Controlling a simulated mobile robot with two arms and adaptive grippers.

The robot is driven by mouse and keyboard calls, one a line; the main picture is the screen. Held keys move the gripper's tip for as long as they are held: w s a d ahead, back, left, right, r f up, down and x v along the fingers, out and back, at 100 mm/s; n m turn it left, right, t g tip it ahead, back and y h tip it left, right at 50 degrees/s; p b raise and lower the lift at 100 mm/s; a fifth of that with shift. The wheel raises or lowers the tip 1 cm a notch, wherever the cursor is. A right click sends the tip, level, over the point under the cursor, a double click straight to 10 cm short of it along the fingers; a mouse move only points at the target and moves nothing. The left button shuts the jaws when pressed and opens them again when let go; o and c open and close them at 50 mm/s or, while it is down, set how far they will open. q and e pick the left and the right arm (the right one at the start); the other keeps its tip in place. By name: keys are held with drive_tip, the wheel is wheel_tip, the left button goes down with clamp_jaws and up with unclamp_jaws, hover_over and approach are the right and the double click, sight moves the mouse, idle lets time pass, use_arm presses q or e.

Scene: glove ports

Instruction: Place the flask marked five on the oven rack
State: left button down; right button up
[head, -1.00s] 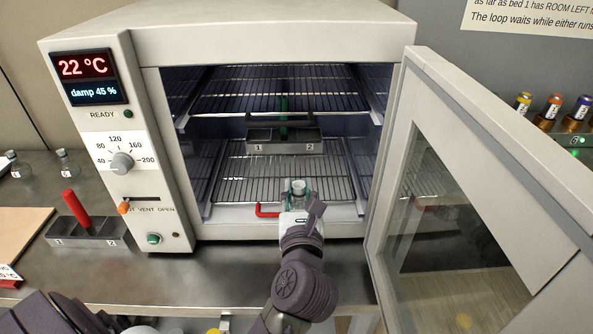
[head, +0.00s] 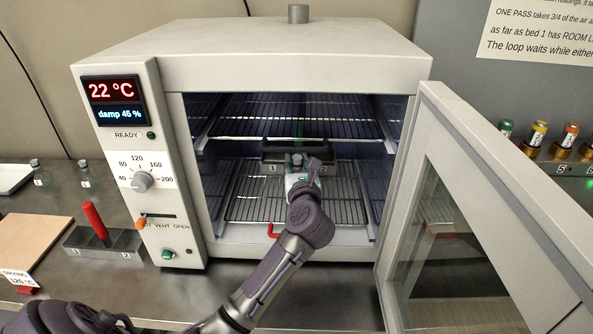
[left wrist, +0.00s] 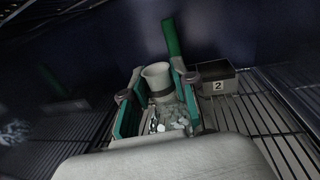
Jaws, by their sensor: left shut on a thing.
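My left gripper (head: 298,168) is inside the open oven (head: 300,50), over the lower oven rack (head: 244,206). In the left wrist view its green-padded fingers (left wrist: 157,100) are shut on a clear flask (left wrist: 158,78) with a pale neck and whitish lumps inside. The number on this flask does not show. A dark two-place carrier (head: 316,158) with a green handle stands behind the gripper, its places labelled 1 and 2. Its place 2 shows at the right in the left wrist view (left wrist: 217,80); place 1 is hidden there. Whether the flask touches the rack is unclear. My right gripper is not in view.
The oven door (head: 480,200) stands open at the right. An upper rack (head: 300,115) hangs above. A red hook-shaped handle (head: 273,231) is at the lower rack's front. A second carrier with a red handle (head: 95,222) and two flasks (head: 86,178) stand left outside.

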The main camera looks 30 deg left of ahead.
use_arm(q)
drive_tip(key=f, duration=0.3)
drive_tip(key=shift+w+a+f, duration=0.2)
drive_tip(key=shift+w+a, duration=0.05)
drive_tip(key=shift+a, duration=0.05)
drive_tip(key=shift+f, duration=0.15)
drive_tip(key=c, duration=0.9)
unclamp_jaws()
